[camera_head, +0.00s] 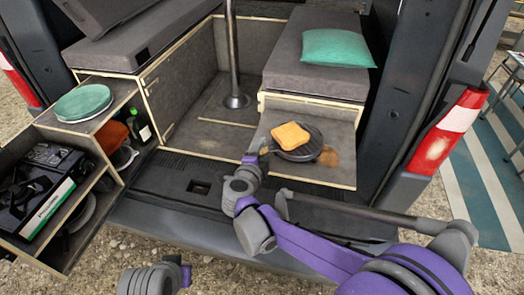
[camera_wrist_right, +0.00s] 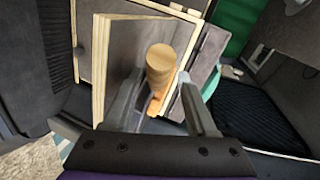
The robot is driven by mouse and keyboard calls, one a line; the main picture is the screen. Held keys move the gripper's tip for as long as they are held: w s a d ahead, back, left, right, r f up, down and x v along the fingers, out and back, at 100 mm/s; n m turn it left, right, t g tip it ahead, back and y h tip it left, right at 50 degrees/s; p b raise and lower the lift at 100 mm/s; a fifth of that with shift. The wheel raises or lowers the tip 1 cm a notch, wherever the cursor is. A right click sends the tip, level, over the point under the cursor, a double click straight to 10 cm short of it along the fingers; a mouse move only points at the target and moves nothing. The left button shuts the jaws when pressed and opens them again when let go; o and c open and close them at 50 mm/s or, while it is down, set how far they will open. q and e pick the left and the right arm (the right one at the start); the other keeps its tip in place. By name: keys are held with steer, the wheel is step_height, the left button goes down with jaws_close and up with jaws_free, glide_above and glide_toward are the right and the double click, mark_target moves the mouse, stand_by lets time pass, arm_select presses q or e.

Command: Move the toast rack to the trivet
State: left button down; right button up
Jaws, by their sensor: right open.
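A slice of toast (camera_head: 290,136) lies on a round dark rack (camera_head: 312,146), which I take for the toast rack, on the van's fold-out shelf. My right gripper (camera_head: 266,150) is at the rack's left side. In the right wrist view my right gripper (camera_wrist_right: 160,112) is open, its two fingers apart. A wooden cylinder (camera_wrist_right: 160,62), which looks like a handle, shows between and beyond the fingers, not gripped. A brown patch (camera_head: 331,158) lies right of the rack; I cannot tell whether it is the trivet. My left gripper (camera_head: 186,273) is at the bottom edge, mostly hidden.
Green plates (camera_head: 83,102) stand on the left cabinet, with a bottle (camera_head: 139,126) and a dark appliance (camera_head: 45,176) in its compartments. A metal post (camera_head: 233,50) rises from the van floor. A green cushion (camera_head: 338,48) lies on the right bench. The shelf's front is bare.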

steer(key=v, duration=1.1)
steer(key=shift+b, duration=0.45)
steer(key=shift+w+d, duration=0.1)
step_height(320, 180, up, 9)
steer(key=d+n+t+y, duration=0.2)
steer(key=n+t+y, duration=0.2)
steer(key=n+y, duration=0.4)
steer(key=s+d+f+n+g+h, duration=0.1)
steer(key=s+d+f+n+g, duration=0.4)
steer(key=s+d+f, duration=0.3)
steer(key=s+d+f+n+g+h+p, duration=0.1)
steer(key=s+d+f+n+g+h, duration=0.1)
steer(key=s+d+f+n+g, duration=0.4)
steer(key=s+d+f+g, duration=0.1)
steer(key=s+d+f, duration=0.1)
steer(key=s+f, duration=0.3)
steer(key=shift+s+d, duration=0.15)
steer(key=shift+s, duration=0.95)
steer(key=shift+f, duration=0.15)
